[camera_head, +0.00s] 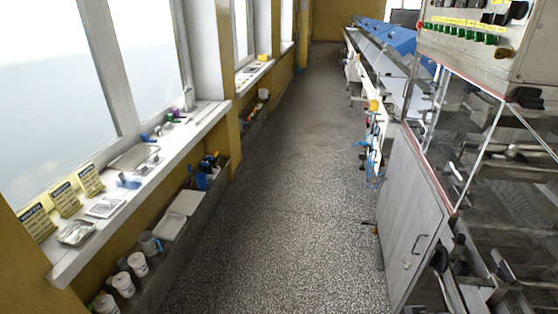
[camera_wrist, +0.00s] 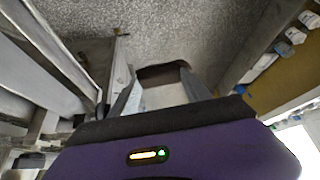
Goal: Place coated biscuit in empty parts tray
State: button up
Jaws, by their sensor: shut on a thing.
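In the wrist view my gripper (camera_wrist: 163,82) is shut on a dark brown piece, the coated biscuit (camera_wrist: 162,72), held between the fingertips. A pale patch shows just behind it between the fingers; I cannot tell what it is. My gripper and the biscuit are not in the head view. In the head view a shallow metal tray (camera_head: 133,158) lies on the white window sill at left. A smaller shiny metal tray (camera_head: 76,233) lies nearer on the same sill. I cannot tell for certain which is the empty parts tray.
The sill (camera_head: 190,128) also holds yellow signs (camera_head: 65,198) and a pale flat item (camera_head: 105,207). Below it a grey ledge (camera_head: 160,262) carries white tubs (camera_head: 123,284). A machine with clear panels (camera_head: 480,150) stands at right. The speckled floor (camera_head: 285,200) between is clear.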

aim_at(135, 157)
jog(key=i+j+u, duration=0.35)
jog(key=i+j, duration=0.15)
jog(key=i, duration=0.35)
jog(key=i+j+u, duration=0.2)
jog(key=i, duration=0.25)
jog(key=i+j+u, duration=0.2)
jog(key=i, duration=0.25)
jog(key=i+l+u, duration=0.3)
jog(key=i+l, duration=0.35)
jog(key=i+l+u, duration=0.35)
jog(key=i+l, duration=0.3)
jog(key=l, duration=0.15)
